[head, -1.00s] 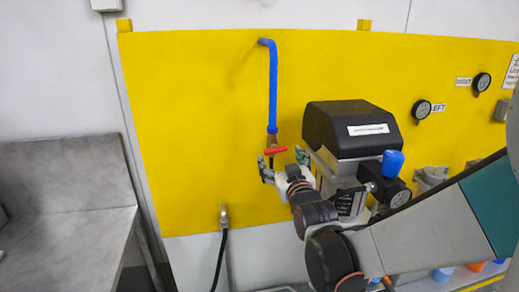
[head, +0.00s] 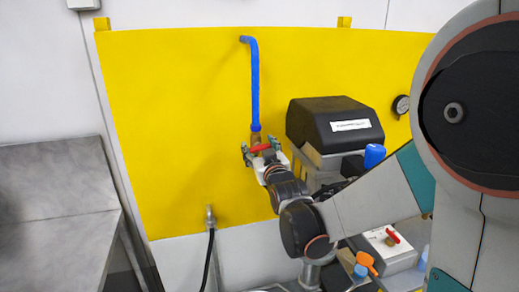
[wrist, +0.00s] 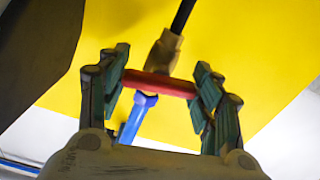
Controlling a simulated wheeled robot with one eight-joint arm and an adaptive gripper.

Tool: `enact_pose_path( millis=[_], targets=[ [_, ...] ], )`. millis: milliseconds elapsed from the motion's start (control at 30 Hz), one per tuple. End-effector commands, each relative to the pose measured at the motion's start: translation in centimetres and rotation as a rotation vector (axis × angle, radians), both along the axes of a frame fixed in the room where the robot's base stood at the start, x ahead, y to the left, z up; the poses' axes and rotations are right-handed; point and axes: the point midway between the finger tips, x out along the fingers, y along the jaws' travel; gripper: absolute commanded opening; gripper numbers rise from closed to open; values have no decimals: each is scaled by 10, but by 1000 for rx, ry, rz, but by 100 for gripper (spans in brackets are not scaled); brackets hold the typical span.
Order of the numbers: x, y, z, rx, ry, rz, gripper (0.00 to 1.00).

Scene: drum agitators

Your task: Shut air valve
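The air valve has a red handle (head: 262,148) on a brass body (head: 256,138) below a blue pipe (head: 255,90) on the yellow panel. My gripper (head: 260,150) is at the handle, with its fingers spread to the left and right of it. In the wrist view, the red handle (wrist: 160,83) spans crosswise between the green fingertips (wrist: 160,80), its ends close to both fingers. Whether they touch is not clear.
A black box-topped unit (head: 335,125) with a blue knob (head: 374,155) stands close right of my gripper. A grey bench (head: 60,180) is at the left. A black hose (head: 208,260) hangs from a fitting lower on the panel. The panel left of the pipe is clear.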

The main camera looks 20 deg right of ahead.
Motion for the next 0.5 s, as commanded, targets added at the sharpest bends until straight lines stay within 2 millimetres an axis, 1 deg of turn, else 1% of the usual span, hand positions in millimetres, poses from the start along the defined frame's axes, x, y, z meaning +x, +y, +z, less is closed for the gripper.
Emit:
enact_pose_path(
  millis=[133,333,500],
  targets=[
    [0,0,0,17,0,0,35],
    [0,0,-1,169,-1,0,35],
    [0,0,0,180,0,0,36]
  ],
)
